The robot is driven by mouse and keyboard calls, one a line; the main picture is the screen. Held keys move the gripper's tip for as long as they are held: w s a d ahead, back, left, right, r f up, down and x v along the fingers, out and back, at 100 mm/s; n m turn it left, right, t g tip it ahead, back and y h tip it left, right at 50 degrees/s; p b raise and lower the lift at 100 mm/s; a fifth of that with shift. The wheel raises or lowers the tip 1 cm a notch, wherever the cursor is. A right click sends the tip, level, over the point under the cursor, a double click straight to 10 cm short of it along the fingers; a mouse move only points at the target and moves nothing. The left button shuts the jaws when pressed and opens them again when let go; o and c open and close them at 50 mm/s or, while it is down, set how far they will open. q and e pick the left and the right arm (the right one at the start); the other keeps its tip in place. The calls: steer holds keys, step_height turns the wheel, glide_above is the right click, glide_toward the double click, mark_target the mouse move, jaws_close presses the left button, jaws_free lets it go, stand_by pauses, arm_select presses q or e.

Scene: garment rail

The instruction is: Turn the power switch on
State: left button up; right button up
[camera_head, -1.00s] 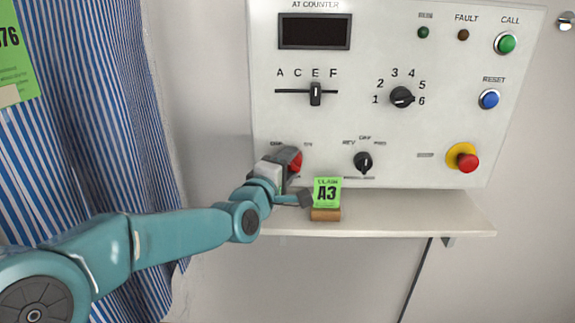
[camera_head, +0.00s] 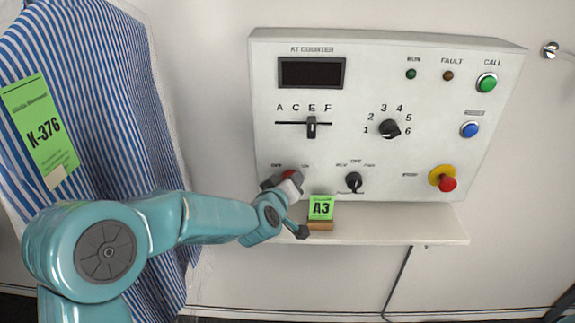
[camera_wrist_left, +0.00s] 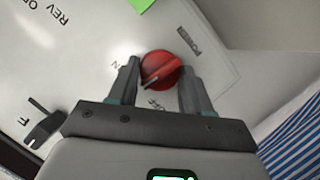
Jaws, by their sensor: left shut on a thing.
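The power switch is a round red knob (camera_wrist_left: 160,70) on the control panel (camera_head: 440,120), in the left wrist view between the POWER, ON and OFF labels. A pale line on it slants down and left, toward the gap between ON and OFF. My left gripper (camera_wrist_left: 155,88) has one finger on each side of the knob and is shut on it. In the head view the gripper (camera_head: 288,181) reaches the panel's lower left and mostly hides the red knob (camera_head: 288,173). My right gripper is not in view.
A shelf (camera_head: 400,229) runs under the panel and carries a green A3 card (camera_head: 320,207) in a brown holder, close to my left wrist. A black selector (camera_head: 354,181) is right of the gripper. A striped garment (camera_head: 110,130) hangs at the left.

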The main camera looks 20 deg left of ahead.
arm_select(q)
steer(key=m+p, duration=0.1)
steer(key=p, duration=0.1)
steer(key=m+y+p, duration=0.1)
steer(key=p, duration=0.2)
steer(key=m+g+y+p, duration=0.1)
steer(key=p, duration=0.1)
steer(key=shift+d+r+m, duration=0.2)
steer(key=shift+r+m, duration=0.1)
steer(key=shift+r, duration=0.05)
steer(key=shift+w+f+m+y+p, duration=0.15)
steer(key=shift+m+y+p, duration=0.55)
steer(key=shift+p, duration=0.8)
steer(key=o, duration=1)
steer(key=shift+f, duration=0.1)
steer(key=shift+o, duration=0.2)
steer(key=shift+d, duration=0.1)
steer(key=b+v, duration=0.2)
steer(key=v, duration=1.4)
steer(key=shift+r+b, duration=0.35)
steer(key=shift+r, duration=0.05)
